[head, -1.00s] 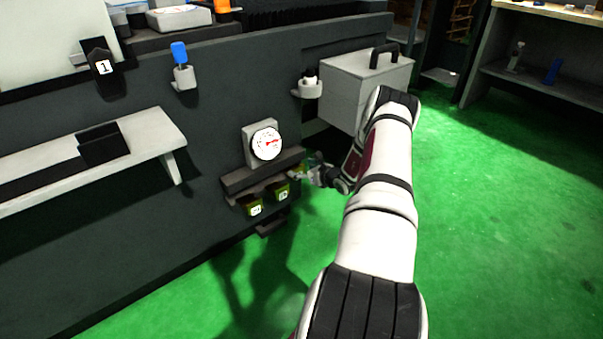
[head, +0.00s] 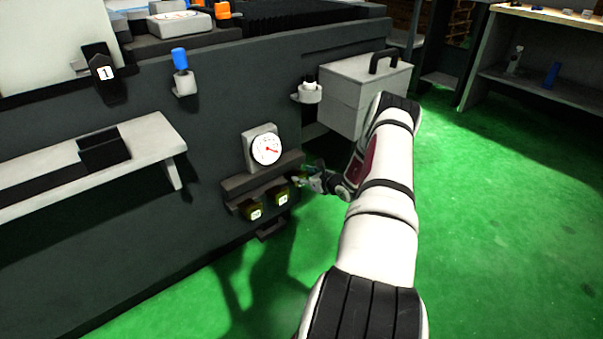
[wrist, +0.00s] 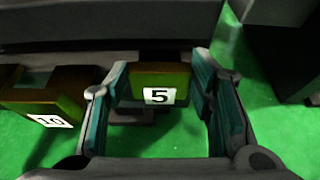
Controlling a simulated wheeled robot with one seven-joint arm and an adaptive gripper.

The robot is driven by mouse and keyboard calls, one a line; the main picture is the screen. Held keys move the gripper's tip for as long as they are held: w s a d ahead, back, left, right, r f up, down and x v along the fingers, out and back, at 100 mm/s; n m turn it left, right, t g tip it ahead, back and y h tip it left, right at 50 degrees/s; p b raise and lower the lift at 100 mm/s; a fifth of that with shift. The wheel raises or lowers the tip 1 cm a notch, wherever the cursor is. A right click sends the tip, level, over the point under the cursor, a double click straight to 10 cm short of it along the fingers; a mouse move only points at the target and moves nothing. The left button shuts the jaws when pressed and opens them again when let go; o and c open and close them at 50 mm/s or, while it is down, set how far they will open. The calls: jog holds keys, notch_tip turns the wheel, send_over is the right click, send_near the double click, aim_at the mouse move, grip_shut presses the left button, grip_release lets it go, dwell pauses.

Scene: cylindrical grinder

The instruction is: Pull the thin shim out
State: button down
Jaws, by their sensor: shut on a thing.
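An olive tab marked 5 (wrist: 160,82) sits under the dark ledge in the wrist view. It lies between the two teal-padded fingers of my gripper (wrist: 162,98), which is shut on its sides. Its rear end runs under the ledge, out of sight. A second olive tab, marked 10 (wrist: 50,105), is just left of my left finger. In the head view my gripper (head: 306,180) is at the right end of the ledge. Two labelled tabs (head: 254,214) (head: 283,199) hang left of it; the tab marked 5 is mostly hidden there.
The dark ledge (head: 245,183) is fixed to the grey machine side, with a round dial gauge (head: 266,149) above it. A grey box with a handle (head: 362,92) stands behind my arm. Green floor (head: 480,240) is open on the right.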

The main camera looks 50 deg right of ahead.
jog(key=s, duration=0.1)
jog(key=s+p, duration=0.1)
jog(key=s, duration=0.1)
jog(key=shift+s+a, duration=0.15)
jog(key=shift+a, duration=0.2)
jog(key=shift+s+a+f, duration=0.1)
jog(key=shift+s, duration=0.05)
jog(key=c, duration=0.7)
grip_release()
jog(key=shift+s, duration=0.1)
jog(key=v, duration=1.2)
